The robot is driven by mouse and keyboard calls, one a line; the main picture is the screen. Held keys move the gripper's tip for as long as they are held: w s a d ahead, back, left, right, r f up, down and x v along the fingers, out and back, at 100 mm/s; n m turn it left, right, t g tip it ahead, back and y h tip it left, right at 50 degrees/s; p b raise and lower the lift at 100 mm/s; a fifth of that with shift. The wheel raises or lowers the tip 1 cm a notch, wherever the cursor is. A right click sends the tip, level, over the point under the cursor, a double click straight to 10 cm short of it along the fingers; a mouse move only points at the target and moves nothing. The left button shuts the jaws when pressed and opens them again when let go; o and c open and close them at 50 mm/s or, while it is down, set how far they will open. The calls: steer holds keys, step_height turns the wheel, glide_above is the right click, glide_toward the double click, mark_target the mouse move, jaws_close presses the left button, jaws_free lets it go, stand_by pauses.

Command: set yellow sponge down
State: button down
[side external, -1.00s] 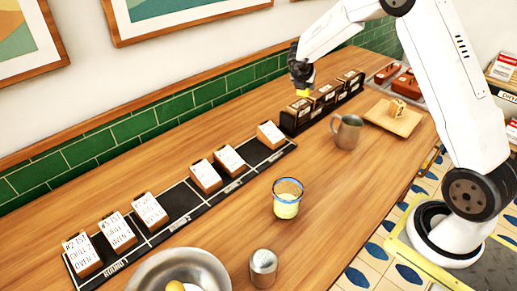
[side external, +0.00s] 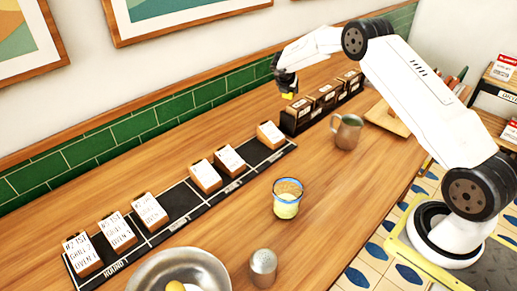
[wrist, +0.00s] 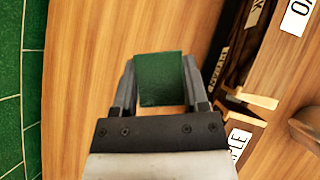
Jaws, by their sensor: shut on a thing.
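My gripper (side external: 287,87) is shut on the yellow sponge (side external: 288,96), whose yellow part shows just below the fingers in the side view. In the wrist view the sponge (wrist: 161,92) shows a dark green face, held between the two fingers. The gripper is over the back of the wooden counter, left of the black rack of wooden boxes and near the green tiles. I cannot tell exactly how high the sponge is above the counter.
The black rack with labelled boxes (side external: 325,97) stands right of the gripper. A metal pitcher (side external: 346,132) is in front of it. A black strip with ticket blocks (side external: 180,208) runs along the counter. A blue-rimmed glass (side external: 287,199), a shaker (side external: 263,267) and a metal bowl (side external: 150,278) stand nearer.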

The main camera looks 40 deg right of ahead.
steer(key=shift+w+d+f, duration=0.2)
steer(key=shift+w+f, duration=0.25)
steer(key=shift+f, duration=0.15)
steer(key=shift+w+d+f, duration=0.15)
steer(key=shift+w+f, duration=0.3)
steer(key=shift+f, duration=0.1)
steer(key=shift+w+f, duration=0.1)
steer(key=shift+f, duration=1.65)
steer(key=shift+f, duration=0.1)
steer(key=shift+c, duration=0.5)
jaws_free()
